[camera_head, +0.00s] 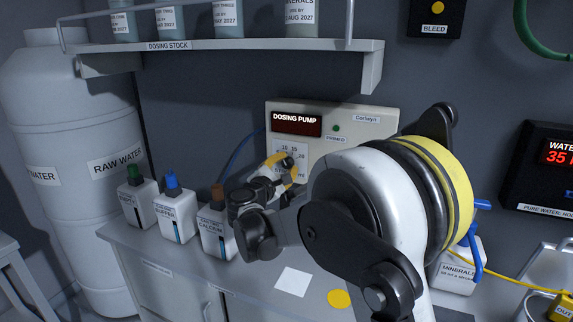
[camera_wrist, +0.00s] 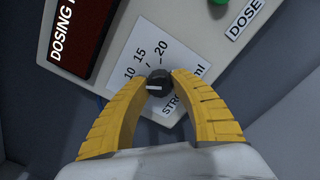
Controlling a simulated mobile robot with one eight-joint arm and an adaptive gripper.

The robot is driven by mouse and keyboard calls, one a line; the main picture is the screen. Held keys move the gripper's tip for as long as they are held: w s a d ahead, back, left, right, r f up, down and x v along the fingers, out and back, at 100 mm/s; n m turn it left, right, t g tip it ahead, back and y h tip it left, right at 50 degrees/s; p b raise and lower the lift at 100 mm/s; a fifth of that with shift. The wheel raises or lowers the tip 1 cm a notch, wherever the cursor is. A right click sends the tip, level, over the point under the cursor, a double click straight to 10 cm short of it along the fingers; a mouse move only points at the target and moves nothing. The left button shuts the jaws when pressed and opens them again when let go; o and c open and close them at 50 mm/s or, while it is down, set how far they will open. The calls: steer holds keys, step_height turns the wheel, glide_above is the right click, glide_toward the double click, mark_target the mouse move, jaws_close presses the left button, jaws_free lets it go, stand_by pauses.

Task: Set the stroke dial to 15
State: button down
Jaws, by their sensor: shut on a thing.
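The stroke dial (camera_wrist: 159,80) is a small black knob with a white pointer mark, on a white scale plate (camera_wrist: 180,65) printed 10, 15 and 20. In the wrist view the mark lies on the knob's lower left and points left, below the 10 and away from the 15. My gripper (camera_wrist: 159,76) has its yellow fingers closed on opposite sides of the knob. In the head view the dial is on the front of the dosing pump (camera_head: 350,119), largely hidden by my gripper (camera_head: 284,165).
Several bottles, including a blue-capped one (camera_head: 173,208), stand left of my arm on the counter. A dosing stock shelf (camera_head: 225,46) hangs above the pump. A white square (camera_head: 293,281) and a yellow disc (camera_head: 339,299) lie on the counter. A big raw water tank (camera_head: 85,150) stands left.

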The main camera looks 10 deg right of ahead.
steer(key=m, duration=0.4)
steer(key=shift+m, duration=0.3)
steer(key=m, duration=0.4)
steer(key=shift+m, duration=0.3)
steer(key=c, duration=1.1)
jaws_free()
steer(key=shift+o, duration=0.2)
steer(key=shift+s+a, duration=0.1)
steer(key=v, duration=1.1)
steer(key=shift+s+a, duration=0.2)
steer(key=shift+s, duration=0.15)
